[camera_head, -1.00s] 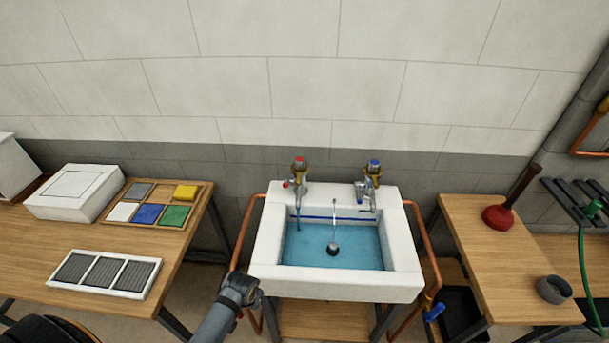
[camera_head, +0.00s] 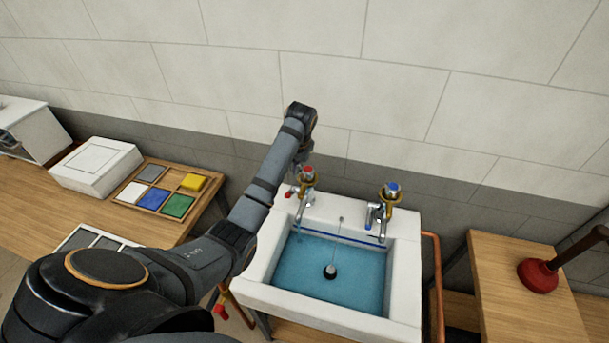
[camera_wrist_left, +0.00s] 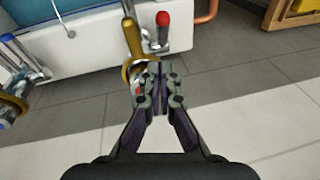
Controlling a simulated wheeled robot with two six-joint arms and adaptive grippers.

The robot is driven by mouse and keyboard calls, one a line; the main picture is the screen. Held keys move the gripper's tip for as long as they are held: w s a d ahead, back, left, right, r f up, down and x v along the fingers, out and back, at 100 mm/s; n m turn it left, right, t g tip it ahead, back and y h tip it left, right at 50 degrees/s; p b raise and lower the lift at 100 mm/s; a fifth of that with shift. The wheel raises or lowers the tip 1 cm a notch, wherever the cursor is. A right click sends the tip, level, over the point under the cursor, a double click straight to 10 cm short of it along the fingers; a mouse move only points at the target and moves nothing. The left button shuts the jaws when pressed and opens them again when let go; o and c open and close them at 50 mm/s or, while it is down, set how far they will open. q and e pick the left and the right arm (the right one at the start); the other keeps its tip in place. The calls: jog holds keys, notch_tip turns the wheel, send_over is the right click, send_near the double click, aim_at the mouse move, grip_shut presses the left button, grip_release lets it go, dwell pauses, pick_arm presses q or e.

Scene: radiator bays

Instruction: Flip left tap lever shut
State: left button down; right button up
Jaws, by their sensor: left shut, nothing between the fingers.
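The left tap (camera_head: 308,178) has a red cap and a brass collar and stands on the back left of the white sink. Its lever has a red tip (camera_head: 289,193) pointing out to the left; it also shows in the left wrist view (camera_wrist_left: 162,20). My left arm reaches over the sink's left side. My left gripper (camera_wrist_left: 161,68) is shut and empty, close beside the left tap's brass collar and near the lever; I cannot tell if it touches. In the head view it is mostly hidden behind the wrist. My right gripper is out of view.
The right tap (camera_head: 393,192) with a blue cap stands on the same sink (camera_head: 408,270). Blue water (camera_head: 340,285) fills the basin. A plunger (camera_head: 538,276) rests on the right table. Colour blocks in a tray (camera_head: 196,203) and a white box (camera_head: 95,165) lie on the left.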

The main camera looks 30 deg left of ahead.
pick_arm(q)
jog(key=p, duration=0.2)
send_near(292, 189)
jog(key=f, duration=0.1)
jog(key=x, duration=0.3)
jog(key=shift+s+a+f, duration=0.1)
jog(key=shift+f, duration=0.6)
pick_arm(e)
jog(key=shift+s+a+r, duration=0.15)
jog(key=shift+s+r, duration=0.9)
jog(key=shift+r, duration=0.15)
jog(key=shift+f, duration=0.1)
